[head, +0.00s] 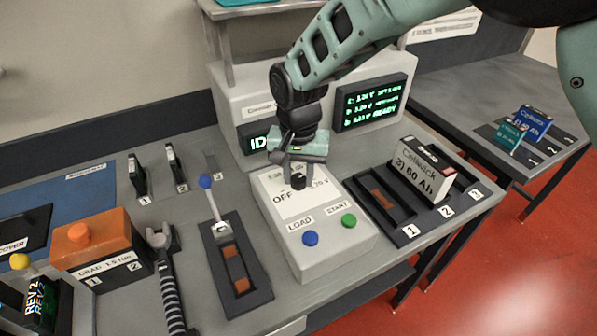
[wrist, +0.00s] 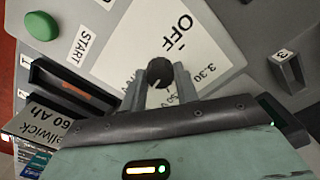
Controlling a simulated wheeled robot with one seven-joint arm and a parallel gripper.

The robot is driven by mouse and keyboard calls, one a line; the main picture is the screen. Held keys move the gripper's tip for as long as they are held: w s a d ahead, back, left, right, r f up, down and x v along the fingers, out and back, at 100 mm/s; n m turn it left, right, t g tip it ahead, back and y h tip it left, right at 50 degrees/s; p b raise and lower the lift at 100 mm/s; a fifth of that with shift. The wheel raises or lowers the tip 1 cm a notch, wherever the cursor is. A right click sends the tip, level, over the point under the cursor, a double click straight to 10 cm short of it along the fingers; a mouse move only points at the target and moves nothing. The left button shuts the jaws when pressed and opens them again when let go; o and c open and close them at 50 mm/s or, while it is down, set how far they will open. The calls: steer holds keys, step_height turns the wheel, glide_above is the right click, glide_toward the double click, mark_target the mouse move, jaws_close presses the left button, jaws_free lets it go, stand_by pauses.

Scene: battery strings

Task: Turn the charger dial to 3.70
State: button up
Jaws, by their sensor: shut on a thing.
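The charger (head: 333,251) is a pale box with a white dial face, a blue LOAD button (head: 310,238) and a green START button (head: 349,220). Its black dial knob (head: 299,181) sits near the "OFF" mark; it also shows in the wrist view (wrist: 159,71). My gripper (head: 297,170) comes down from above, and its two fingers (wrist: 160,90) are shut on the knob, one on each side. The labels "OFF" and "3.30" are readable in the wrist view. Other dial labels are partly hidden by my fingers, and the knob's pointer cannot be made out.
A tray (head: 407,237) with numbered slots and a white Cellwick battery (head: 421,170) stands right of the charger. A blue-tipped lever (head: 206,182) stands to the left. Display screens (head: 369,102) are behind. An orange-topped box (head: 92,243) is at far left.

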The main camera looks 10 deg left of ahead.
mark_target(299, 178)
steer(key=shift+r+m, duration=0.1)
steer(key=shift+m, duration=0.8)
steer(key=o, duration=1)
step_height(299, 178, up, 17)
steer(key=shift+r+b, duration=0.15)
steer(key=shift+b, duration=0.9)
steer(key=shift+d, duration=0.1)
